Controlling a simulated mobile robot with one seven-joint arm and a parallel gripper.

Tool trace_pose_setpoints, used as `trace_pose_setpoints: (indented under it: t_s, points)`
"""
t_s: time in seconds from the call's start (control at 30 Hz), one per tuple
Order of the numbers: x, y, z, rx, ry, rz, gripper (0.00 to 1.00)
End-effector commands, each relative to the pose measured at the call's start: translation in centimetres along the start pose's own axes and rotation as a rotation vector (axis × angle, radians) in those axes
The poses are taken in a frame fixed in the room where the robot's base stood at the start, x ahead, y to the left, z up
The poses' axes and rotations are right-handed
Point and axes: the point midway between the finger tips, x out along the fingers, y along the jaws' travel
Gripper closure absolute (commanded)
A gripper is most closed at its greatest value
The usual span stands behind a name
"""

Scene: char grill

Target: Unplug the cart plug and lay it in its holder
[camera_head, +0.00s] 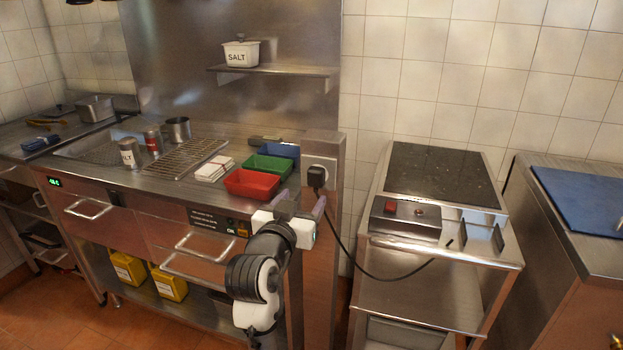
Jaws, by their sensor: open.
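The black cart plug (316,177) sits in the pale wall socket (327,165) on the metal post (322,235). Its black cable (357,263) hangs down and runs right to the cart (440,229). Two small upright metal plates (482,239) stand at the cart's front right; they look like a holder with nothing between them. My gripper (300,202) is open, in front of the post, just below and left of the plug. Its right finger comes close to the plug's underside; I cannot tell if they touch.
Red (251,183) and green (268,166) trays sit on the counter behind my gripper. The cart carries a dark hotplate (445,172) and a control box with a red switch (390,206). A blue board (583,200) lies on the right counter. The cart's front shelf is mostly clear.

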Motion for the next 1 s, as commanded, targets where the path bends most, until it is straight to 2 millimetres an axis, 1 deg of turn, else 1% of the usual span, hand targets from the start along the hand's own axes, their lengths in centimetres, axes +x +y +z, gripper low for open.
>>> trace_pose_setpoints:
  t_s: [0.17, 0.27, 0.37, 0.7, 0.83, 1.0]
  points:
    - [0.1, -0.1, 0.0, 0.0, 0.001, -0.001, 0.38]
    - [0.7, -0.1, 0.0, -0.001, 0.001, -0.001, 0.38]
    - [1.8, -0.1, -0.1, -0.001, 0.002, -0.002, 0.38]
    - [6.6, -0.1, -0.1, 0.0, 0.001, -0.002, 0.38]
    - [7.9, -0.1, -0.1, 0.0, 0.001, -0.002, 0.38]
    - [8.8, -0.1, -0.1, 0.001, 0.003, -0.003, 0.38]
